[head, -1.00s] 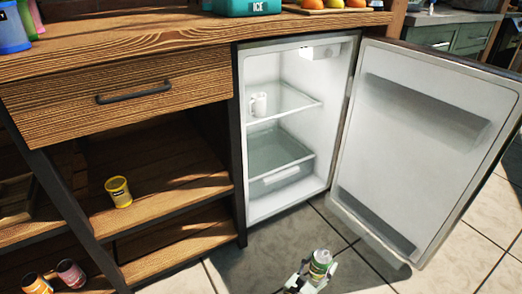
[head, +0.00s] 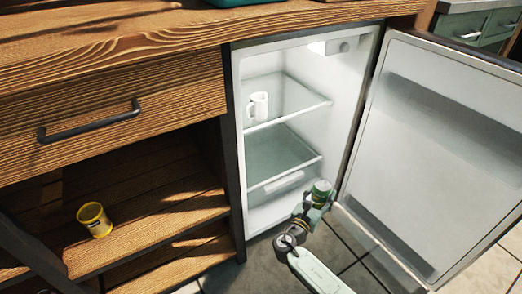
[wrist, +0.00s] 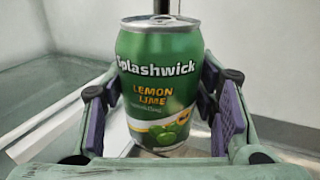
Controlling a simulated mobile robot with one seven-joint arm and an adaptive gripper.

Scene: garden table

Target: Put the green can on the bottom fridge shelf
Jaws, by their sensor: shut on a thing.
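The green can (wrist: 158,85), labelled lemon lime, stands upright between the purple-padded fingers of my gripper (wrist: 160,110) in the wrist view. In the head view, my gripper (head: 314,203) is shut on the can (head: 321,190) at the front of the open fridge (head: 300,120), near its lower right side. The fridge has an upper glass shelf (head: 285,108) and a lower glass shelf (head: 275,160) with a pale handle-like piece below its front. The fridge floor is partly hidden by my arm.
A white mug (head: 258,106) stands on the upper shelf at the left. The fridge door (head: 430,150) is swung open to the right, close to my arm. The lower shelf looks empty. A yellow cup (head: 94,219) sits on the wooden shelf at left.

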